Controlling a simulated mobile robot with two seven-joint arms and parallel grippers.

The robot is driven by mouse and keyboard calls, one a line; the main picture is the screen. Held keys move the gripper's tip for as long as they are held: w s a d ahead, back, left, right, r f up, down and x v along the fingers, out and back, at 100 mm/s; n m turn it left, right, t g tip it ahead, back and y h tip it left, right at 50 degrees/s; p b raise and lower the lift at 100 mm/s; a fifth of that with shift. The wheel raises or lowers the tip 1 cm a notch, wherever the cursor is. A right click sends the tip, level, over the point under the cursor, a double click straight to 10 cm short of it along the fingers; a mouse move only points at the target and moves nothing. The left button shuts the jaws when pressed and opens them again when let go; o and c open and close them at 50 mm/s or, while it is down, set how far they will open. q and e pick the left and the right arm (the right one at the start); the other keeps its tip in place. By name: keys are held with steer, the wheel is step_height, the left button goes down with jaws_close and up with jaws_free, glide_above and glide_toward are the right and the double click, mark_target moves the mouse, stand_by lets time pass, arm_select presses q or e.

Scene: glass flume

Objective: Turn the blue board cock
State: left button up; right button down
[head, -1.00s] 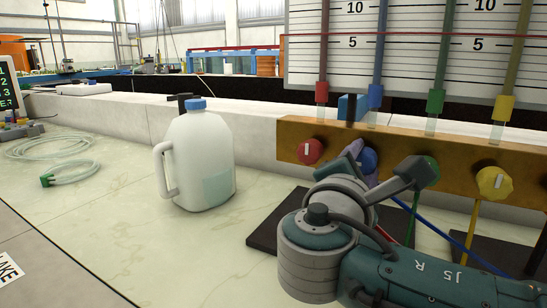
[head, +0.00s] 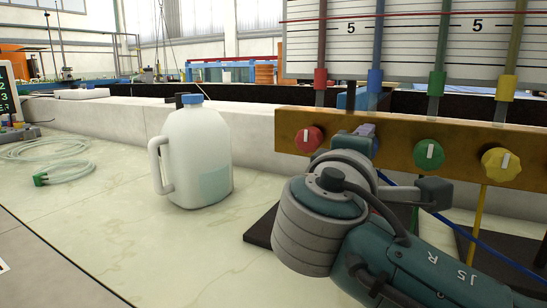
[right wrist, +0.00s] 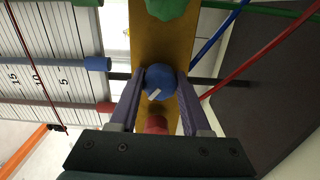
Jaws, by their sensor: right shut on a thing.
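The blue board cock (right wrist: 159,82) is a round knob with a white mark, on the brass-coloured board (right wrist: 147,45) in the right wrist view. My right gripper (right wrist: 160,80) has its two purple fingers on either side of the knob and is shut on it. In the head view the right gripper (head: 366,132) is at the board between the red cock (head: 309,139) and the green cock (head: 429,154). My wrist hides the blue cock there. The left gripper is not in view.
A yellow cock (head: 500,164) is at the right of the board. A white jug (head: 194,152) with a blue cap stands on the pale bench left of my arm. A coiled clear hose (head: 48,155) lies at the far left. The bench front is clear.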

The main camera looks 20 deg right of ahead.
steer(key=m+b, duration=0.4)
steer(key=m, duration=0.1)
steer(key=m+b, duration=0.2)
steer(key=shift+f+b, duration=0.3)
steer(key=m+b, duration=0.2)
steer(key=m, duration=0.1)
steer(key=shift+r, duration=0.1)
steer(key=shift+r+m+b, duration=0.15)
steer(key=shift+m+b, duration=0.35)
steer(key=shift+b, duration=0.2)
steer(key=shift+c, duration=1.9)
jaws_free()
